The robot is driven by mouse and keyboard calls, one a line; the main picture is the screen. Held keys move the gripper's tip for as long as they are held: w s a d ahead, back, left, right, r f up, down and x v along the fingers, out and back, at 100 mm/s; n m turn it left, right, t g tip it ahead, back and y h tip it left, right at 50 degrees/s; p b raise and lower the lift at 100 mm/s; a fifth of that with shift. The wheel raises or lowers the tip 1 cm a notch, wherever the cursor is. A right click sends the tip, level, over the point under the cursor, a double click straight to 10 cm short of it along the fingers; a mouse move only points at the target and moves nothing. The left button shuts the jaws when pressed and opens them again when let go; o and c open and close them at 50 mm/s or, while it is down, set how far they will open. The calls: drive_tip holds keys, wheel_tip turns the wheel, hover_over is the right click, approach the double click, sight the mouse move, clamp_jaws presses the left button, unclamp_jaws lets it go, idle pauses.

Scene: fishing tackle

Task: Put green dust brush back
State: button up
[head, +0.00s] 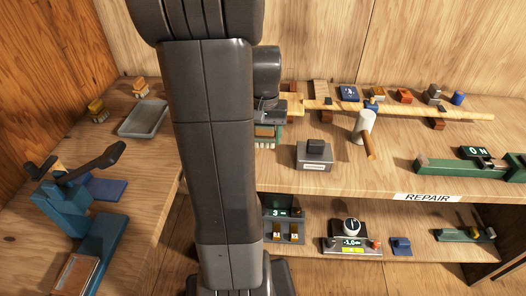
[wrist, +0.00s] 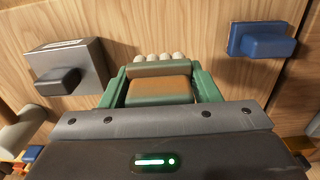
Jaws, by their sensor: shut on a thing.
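The dust brush (wrist: 160,90) is held in my gripper (wrist: 160,72). It has a brown-orange block, green parts and a row of pale round bristle tufts at its far edge in the wrist view. Green uprights flank it on both sides; I cannot tell how much of the green is finger and how much is brush. In the head view the brush (head: 265,131) shows just right of my arm, bristles down, over the upper bench near the back. I cannot tell whether the bristles touch the wood. My arm hides part of it.
A grey box with a dark knob (head: 314,157) stands right of the brush. A blue block (wrist: 262,40) shows on the wrist view's other side. A rod on supports (head: 400,108) runs behind. Bare wood lies between.

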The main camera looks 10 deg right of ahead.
sight(264, 162)
drive_tip(key=shift+f, duration=3.5)
drive_tip(key=shift+f+b, duration=0.2)
drive_tip(key=shift+b, duration=0.1)
drive_tip(key=o, duration=0.9)
drive_tip(key=shift+r, duration=0.1)
wheel_tip(264, 162, up, 12)
drive_tip(key=shift+r+p, duration=0.15)
drive_tip(key=shift+p, duration=0.45)
